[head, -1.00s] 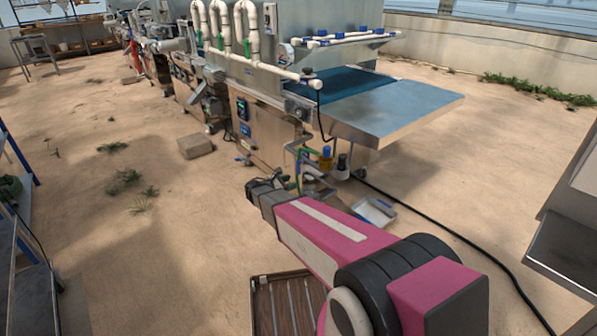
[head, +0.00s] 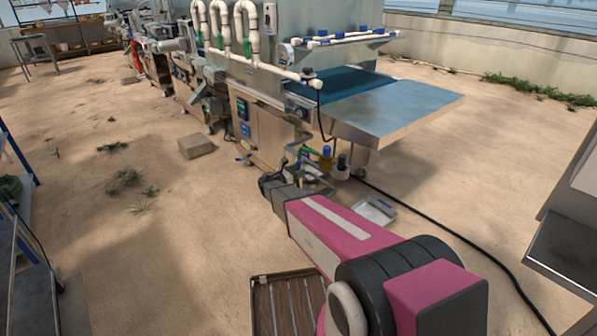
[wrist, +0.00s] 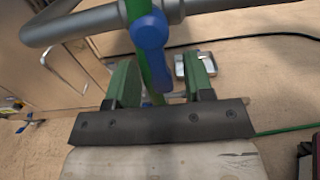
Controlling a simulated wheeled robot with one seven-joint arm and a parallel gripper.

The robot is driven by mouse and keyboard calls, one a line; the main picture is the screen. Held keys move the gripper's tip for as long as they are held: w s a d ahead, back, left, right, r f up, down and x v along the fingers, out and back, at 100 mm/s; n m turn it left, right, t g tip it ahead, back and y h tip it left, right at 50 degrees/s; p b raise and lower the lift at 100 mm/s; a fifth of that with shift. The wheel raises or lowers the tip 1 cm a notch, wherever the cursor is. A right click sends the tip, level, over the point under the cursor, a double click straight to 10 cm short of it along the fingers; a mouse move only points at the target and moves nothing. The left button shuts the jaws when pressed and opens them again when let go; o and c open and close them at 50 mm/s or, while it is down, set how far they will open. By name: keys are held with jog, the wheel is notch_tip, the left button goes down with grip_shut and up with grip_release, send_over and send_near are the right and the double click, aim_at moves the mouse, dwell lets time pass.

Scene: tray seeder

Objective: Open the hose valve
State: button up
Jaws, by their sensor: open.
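The hose valve shows in the wrist view as a blue handle (wrist: 150,38) on a grey metal pipe (wrist: 92,21), with a green hose or pipe (wrist: 136,10) beside it. My gripper (wrist: 160,77) is open. Its two green fingers stand left and right of the handle's lower part, with visible gaps on both sides. Whether the handle lies level with the fingertips in depth is hard to tell. In the head view my gripper (head: 268,183) is at the machine's lower front corner, beside the pipework (head: 312,172). I cannot make out the valve handle there.
The seeder's steel table (head: 395,108) overhangs to the right of the pipework. A small metal tray (head: 374,211) and a black cable (head: 450,232) lie on the floor. A block (head: 197,146) sits left of the machine.

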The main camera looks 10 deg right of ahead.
jog(key=shift+w+d, duration=0.2)
jog(key=shift+d, duration=0.2)
grip_shut()
jog(key=shift+w, duration=0.1)
jog(key=m, duration=0.2)
jog(key=shift+w+a+m, duration=0.25)
jog(key=shift+w+m, duration=0.1)
jog(key=shift+m, duration=0.05)
jog(key=shift+w+a+r+m, duration=0.15)
jog(key=shift+w+m, duration=0.1)
jog(key=shift+m, duration=0.55)
jog(key=shift+w+a+r+m, duration=0.1)
jog(key=shift+w+a+m, duration=0.1)
jog(key=shift+m, duration=0.6)
